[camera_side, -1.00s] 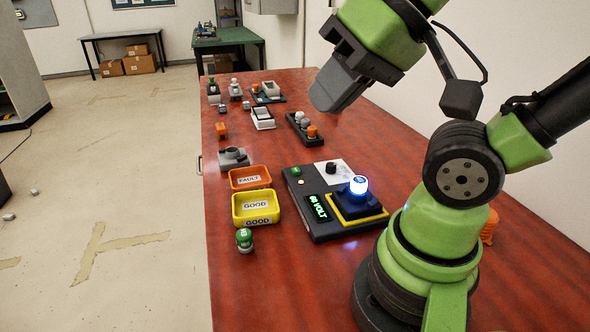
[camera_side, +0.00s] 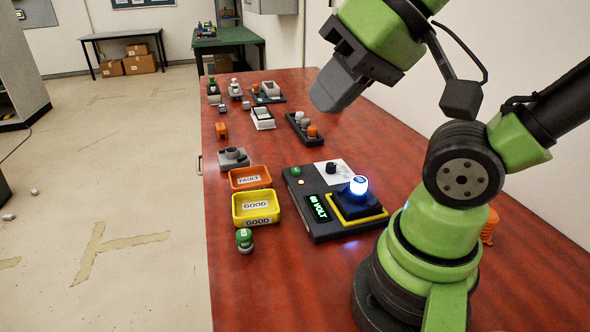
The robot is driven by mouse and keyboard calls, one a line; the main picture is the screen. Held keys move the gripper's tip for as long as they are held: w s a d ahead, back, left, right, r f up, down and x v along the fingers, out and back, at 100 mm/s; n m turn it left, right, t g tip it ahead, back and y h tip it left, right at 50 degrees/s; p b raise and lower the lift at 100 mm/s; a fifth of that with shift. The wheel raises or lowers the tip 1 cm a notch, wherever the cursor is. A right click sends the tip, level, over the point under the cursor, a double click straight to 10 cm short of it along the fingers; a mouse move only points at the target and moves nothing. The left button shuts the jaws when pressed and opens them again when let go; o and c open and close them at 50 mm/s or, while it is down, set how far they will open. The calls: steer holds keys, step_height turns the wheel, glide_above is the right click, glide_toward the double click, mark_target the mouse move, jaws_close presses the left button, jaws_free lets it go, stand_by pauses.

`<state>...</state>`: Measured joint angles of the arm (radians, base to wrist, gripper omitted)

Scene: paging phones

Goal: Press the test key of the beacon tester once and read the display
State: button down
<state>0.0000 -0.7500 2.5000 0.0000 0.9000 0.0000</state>
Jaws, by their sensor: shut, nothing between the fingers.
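The beacon tester (camera_side: 318,228) is a dark flat box on the red table. Its display (camera_side: 318,207) shows green text that reads like "60 VOLT". A lit blue-white beacon (camera_side: 358,186) stands upright in the dark socket with a yellow border. Which control is the test key, I cannot read. My gripper (camera_side: 326,100) is shut and empty, above the table beyond the tester and clear of it.
An orange FAULT tray (camera_side: 235,187) and a yellow GOOD tray (camera_side: 237,222) stand left of the tester. A green-topped beacon (camera_side: 244,240) stands before the yellow tray. A dark rack (camera_side: 294,124) with several beacons and other small parts lie farther back.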

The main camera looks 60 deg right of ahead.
stand_by(0.8)
steer(key=w+d+m+g, duration=0.2)
steer(key=w+d+m, duration=0.25)
steer(key=w, duration=0.45)
steer(key=m+t+y, duration=0.2)
steer(key=m+t, duration=0.1)
steer(key=m, duration=1)
glide_above(297, 171)
step_height(297, 171, down, 18)
steer(key=r, duration=0.1)
steer(key=shift+w+f, duration=0.1)
steer(key=shift+f, duration=0.15)
steer(key=shift+f, duration=4.4)
